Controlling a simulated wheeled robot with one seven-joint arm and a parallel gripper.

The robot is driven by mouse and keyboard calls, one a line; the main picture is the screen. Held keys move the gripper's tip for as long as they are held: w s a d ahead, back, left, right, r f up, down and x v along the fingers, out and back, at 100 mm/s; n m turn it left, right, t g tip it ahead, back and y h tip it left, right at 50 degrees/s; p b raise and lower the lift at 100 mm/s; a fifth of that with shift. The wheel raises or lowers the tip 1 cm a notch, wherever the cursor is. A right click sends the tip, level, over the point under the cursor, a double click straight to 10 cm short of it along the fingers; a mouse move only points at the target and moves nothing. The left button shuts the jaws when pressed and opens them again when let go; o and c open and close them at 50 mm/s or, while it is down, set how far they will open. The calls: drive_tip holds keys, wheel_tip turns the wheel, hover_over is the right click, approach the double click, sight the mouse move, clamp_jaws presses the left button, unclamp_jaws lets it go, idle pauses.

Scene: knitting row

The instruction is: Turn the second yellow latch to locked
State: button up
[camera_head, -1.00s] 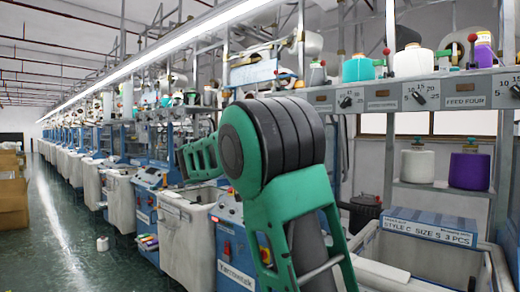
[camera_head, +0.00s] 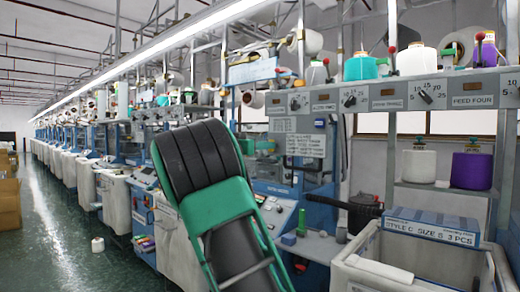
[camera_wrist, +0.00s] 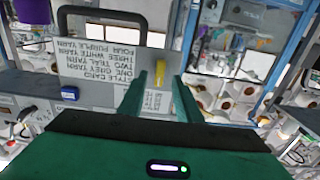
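In the wrist view, which is upside down, a small upright yellow piece (camera_wrist: 158,74), looking like a latch, shows at the edge of a grey panel (camera_wrist: 110,62). My gripper (camera_wrist: 160,84) is open, with its two green fingers apart and nothing held. The yellow piece appears between the fingertips; I cannot tell whether they touch it. I cannot tell whether it is the second latch, or its setting.
The style card (camera_head: 306,145) is on the machine frame. A grey bin (camera_head: 375,262) with a blue-topped box (camera_head: 432,226) stands at right. White (camera_head: 418,165) and purple (camera_head: 471,170) cones sit on a shelf. Knobs line the rail above.

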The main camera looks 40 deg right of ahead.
drive_tip(key=shift+d, duration=1.05)
clamp_jaws()
drive_tip(key=m, duration=1.7)
drive_tip(key=shift+s+f+m, duration=0.15)
drive_tip(key=shift+f+m, duration=0.1)
drive_tip(key=shift+m, duration=0.15)
